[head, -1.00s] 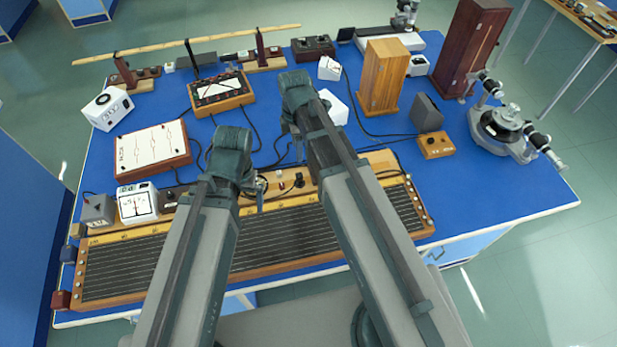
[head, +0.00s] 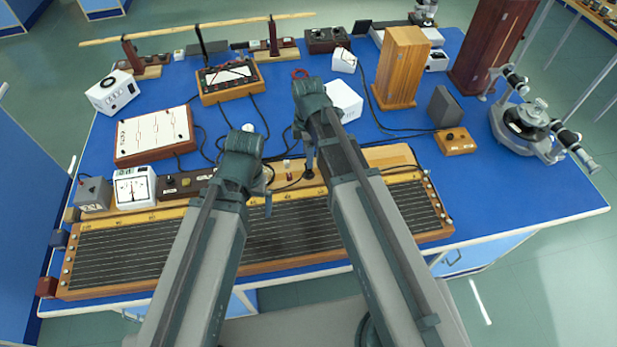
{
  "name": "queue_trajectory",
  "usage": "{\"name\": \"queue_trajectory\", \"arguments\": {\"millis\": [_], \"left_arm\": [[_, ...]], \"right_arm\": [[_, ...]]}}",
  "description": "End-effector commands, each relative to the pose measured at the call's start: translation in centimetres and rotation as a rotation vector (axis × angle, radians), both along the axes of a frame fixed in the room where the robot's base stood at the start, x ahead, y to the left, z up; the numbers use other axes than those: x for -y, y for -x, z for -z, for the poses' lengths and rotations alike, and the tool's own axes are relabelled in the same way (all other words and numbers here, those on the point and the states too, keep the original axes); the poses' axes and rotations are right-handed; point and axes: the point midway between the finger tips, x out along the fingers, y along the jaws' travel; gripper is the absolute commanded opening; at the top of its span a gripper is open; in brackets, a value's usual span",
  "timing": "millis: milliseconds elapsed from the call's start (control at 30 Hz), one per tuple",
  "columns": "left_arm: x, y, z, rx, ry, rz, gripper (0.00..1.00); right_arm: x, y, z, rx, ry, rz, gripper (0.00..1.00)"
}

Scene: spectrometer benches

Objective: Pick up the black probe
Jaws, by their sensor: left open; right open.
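I cannot single out the black probe with certainty. Dark leads and a small black upright piece (head: 308,173) show between my arms at the back edge of the long wire board (head: 120,255); the piece may be the probe or a terminal. My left gripper (head: 267,203) hangs over the board's back edge, left of that piece. My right gripper (head: 309,155) is over the same edge, close to the piece in the picture. Both jaws are open, seem empty, and are mostly hidden by my wrists.
A white-faced panel (head: 152,135), a white meter (head: 134,188) and a grey box (head: 93,194) stand at left. A wooden box (head: 403,68), a small wooden block (head: 456,141) and a spectrometer (head: 528,122) stand at right. Bare blue bench (head: 530,200) lies at front right.

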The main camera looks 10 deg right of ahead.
Motion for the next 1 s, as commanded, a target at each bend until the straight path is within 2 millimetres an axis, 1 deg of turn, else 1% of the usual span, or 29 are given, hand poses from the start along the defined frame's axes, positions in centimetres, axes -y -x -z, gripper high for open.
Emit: {"name": "queue_trajectory", "arguments": {"millis": [133,267,500,633,733,933,967,1000], "left_arm": [[0.0,0.0,0.0,0.0,0.0,0.0,1.0],[0.0,0.0,0.8,0.0,0.0,0.0,1.0],[0.0,0.0,3.7,0.0,0.0,0.0,1.0],[0.0,0.0,5.1,0.0,0.0,0.0,1.0],[0.0,0.0,5.3,0.0,0.0,0.0,1.0],[0.0,0.0,5.1,0.0,0.0,0.0,1.0],[0.0,0.0,5.1,0.0,0.0,0.0,1.0],[0.0,0.0,5.1,0.0,0.0,0.0,1.0]], "right_arm": [[0.0,0.0,0.0,0.0,0.0,0.0,0.59],[0.0,0.2,0.8,0.0,0.0,0.0,0.59],[0.0,0.8,3.7,0.0,0.0,0.0,0.59],[0.0,0.7,5.1,0.0,0.0,0.0,0.59],[0.0,0.7,5.3,0.0,0.0,0.0,0.59],[0.0,0.7,5.1,0.0,0.0,0.0,0.59],[0.0,0.7,5.1,0.0,0.0,0.0,0.57],[0.0,0.7,5.1,0.0,0.0,0.0,0.5]]}}
